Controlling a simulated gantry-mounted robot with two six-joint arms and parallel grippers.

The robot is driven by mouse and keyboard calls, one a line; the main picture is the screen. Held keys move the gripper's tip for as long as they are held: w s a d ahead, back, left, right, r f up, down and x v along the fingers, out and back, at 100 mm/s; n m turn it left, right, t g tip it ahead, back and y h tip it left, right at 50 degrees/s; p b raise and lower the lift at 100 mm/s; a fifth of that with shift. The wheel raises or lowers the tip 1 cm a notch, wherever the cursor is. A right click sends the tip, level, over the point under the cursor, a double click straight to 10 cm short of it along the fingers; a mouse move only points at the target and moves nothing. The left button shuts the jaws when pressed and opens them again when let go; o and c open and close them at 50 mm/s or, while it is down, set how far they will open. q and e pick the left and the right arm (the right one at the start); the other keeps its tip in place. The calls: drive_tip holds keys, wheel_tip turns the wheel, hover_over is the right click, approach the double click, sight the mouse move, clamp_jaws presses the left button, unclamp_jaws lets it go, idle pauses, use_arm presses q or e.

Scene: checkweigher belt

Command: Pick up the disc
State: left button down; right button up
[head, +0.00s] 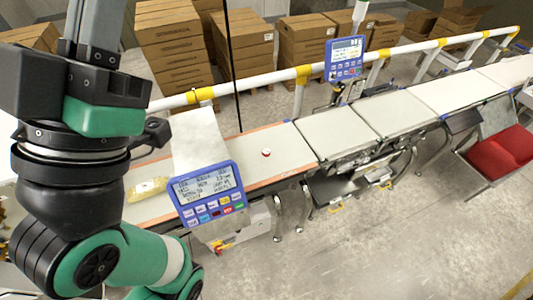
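A small disc (266,153), red with a white top, lies on the light belt of the checkweigher (285,138), right of the near display panel. My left arm fills the left side of the head view, dark with green parts. A dark finger-like piece of my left gripper (150,135) shows at its right edge, well to the left of the disc and apart from it. Whether this gripper is open or shut is hidden. My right gripper does not show.
A blue display panel (208,193) stands in front of the belt, with a yellowish bag (147,189) beside it. A second panel (345,57) stands behind the belt. A yellow-white rail (262,82) runs along the back, before stacked cartons (172,45). The belt around the disc is clear.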

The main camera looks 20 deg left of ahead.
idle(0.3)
use_arm(q)
drive_tip(key=shift+c, duration=0.2)
unclamp_jaws()
idle(0.3)
